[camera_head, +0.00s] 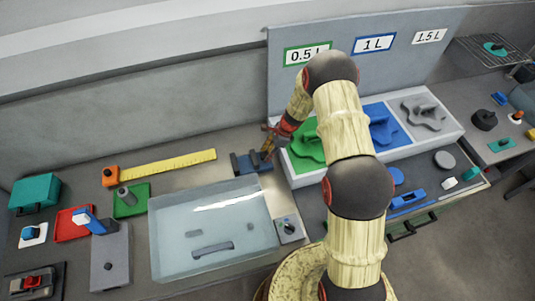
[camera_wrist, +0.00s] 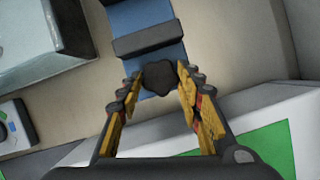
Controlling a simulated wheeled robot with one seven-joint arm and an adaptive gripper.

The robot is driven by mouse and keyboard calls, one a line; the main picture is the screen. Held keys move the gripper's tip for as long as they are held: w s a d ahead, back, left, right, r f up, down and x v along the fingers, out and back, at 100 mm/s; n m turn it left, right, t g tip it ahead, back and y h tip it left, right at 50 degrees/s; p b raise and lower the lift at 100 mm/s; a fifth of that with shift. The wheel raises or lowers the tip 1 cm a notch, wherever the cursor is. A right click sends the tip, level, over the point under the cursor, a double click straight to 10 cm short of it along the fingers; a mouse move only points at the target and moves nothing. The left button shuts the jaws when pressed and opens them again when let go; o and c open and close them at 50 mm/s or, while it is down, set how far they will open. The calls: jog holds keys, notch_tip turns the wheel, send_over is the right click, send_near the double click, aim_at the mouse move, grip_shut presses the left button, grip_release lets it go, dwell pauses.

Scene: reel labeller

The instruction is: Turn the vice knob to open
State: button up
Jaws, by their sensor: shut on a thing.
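The vice (camera_head: 246,161) is a blue body with dark jaws on the bench, left of the white tray. In the wrist view its blue bed and dark jaw block (camera_wrist: 149,39) show at the top. Its dark lobed knob (camera_wrist: 160,77) sits at the near end of the vice. My gripper (camera_head: 268,148) is at the right end of the vice; in the wrist view its yellow-padded fingers (camera_wrist: 158,88) stand on either side of the knob and are shut on it. The knob is hidden behind the gripper in the head view.
A white tray (camera_head: 373,154) with green, blue and grey sections stands right of the vice. A clear water-filled basin (camera_head: 160,262) is in front. A yellow ruler (camera_head: 168,163) lies to the left. A small box with a dial (camera_head: 289,229) sits beside the basin.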

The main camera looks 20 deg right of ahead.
jog(key=n+b, duration=0.1)
jog(key=n, duration=0.1)
jog(key=n+g+b, duration=0.1)
jog(key=n+g, duration=0.1)
jog(key=n, duration=0.1)
jog(key=shift+w+f+n+b, duration=0.15)
jog(key=shift+w+n+b, duration=0.15)
jog(key=shift+b, duration=0.1)
jog(key=shift+w+n+g+h+b, duration=0.15)
jog(key=shift+n+g+b, duration=0.35)
jog(key=shift+n, duration=0.5)
jog(key=shift+s+n+g+h+b, duration=0.15)
jog(key=shift+n+g+b, duration=0.3)
jog(key=shift+n, duration=0.55)
jog(key=shift+s+a, duration=0.1)
jog(key=shift+a, duration=0.05)
jog(key=o, duration=1.1)
jog(key=shift+a, duration=0.1)
jog(key=shift+o, duration=0.3)
jog(key=shift+r, duration=0.2)
jog(key=shift+w+d+r, duration=0.25)
jog(key=shift+w, duration=0.05)
jog(key=v, duration=1.1)
jog(key=shift+s, duration=0.15)
jog(key=shift+r, duration=0.15)
